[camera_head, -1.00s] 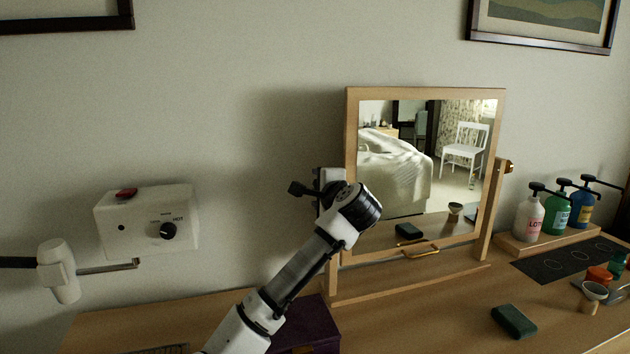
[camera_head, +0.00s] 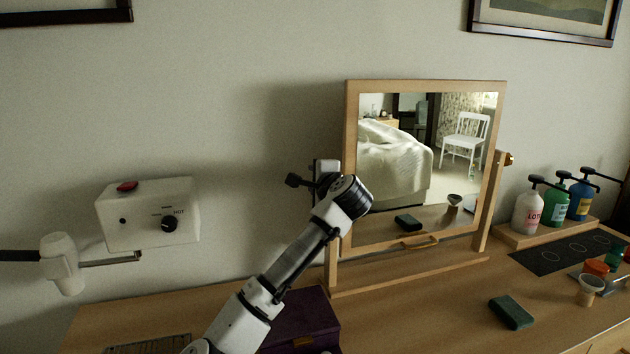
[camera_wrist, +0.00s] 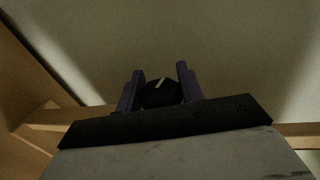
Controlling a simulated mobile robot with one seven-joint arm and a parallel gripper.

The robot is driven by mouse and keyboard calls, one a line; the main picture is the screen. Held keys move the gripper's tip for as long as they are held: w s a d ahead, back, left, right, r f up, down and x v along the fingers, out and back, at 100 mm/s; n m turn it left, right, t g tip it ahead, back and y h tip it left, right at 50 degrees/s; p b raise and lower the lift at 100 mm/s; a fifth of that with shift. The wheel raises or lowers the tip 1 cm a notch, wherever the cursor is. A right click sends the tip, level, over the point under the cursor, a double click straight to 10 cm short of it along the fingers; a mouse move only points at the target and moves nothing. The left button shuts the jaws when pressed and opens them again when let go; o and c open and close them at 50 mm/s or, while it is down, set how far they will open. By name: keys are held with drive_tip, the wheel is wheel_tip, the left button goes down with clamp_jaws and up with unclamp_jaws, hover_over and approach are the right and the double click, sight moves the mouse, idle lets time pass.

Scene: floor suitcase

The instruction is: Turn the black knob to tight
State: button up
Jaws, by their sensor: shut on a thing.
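The black knob (camera_wrist: 161,93) is round with a pale line across its face, tilted slightly right of upright. In the wrist view it sits between the two purple fingers of my gripper (camera_wrist: 160,72), which is shut on it. In the head view my gripper is at the left post of the wooden table mirror (camera_head: 351,130), where my wrist and hand hide the knob. Any "tight" marking is not readable in either view.
A white wall box (camera_head: 146,235) with its own black dial (camera_head: 169,223) hangs at left. A purple box (camera_head: 303,325) lies below my arm. A green block (camera_head: 511,312), small cups and pump bottles (camera_head: 557,208) stand at right. The dresser front centre is clear.

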drive_tip(key=shift+f+t+b, duration=0.3)
drive_tip(key=shift+b, duration=0.6)
drive_tip(key=t+b, duration=0.1)
drive_tip(key=b, duration=0.1)
drive_tip(key=shift+y+b, duration=0.3)
drive_tip(key=shift+b, duration=0.05)
drive_tip(key=t+b, duration=0.1)
drive_tip(key=b, duration=0.2)
drive_tip(key=shift+r+t+y, duration=0.15)
drive_tip(key=shift+t+y, duration=0.15)
drive_tip(key=shift+t, duration=0.1)
drive_tip(key=shift+r+t+b, duration=0.4)
drive_tip(key=shift+b, duration=0.5)
drive_tip(key=o, duration=1)
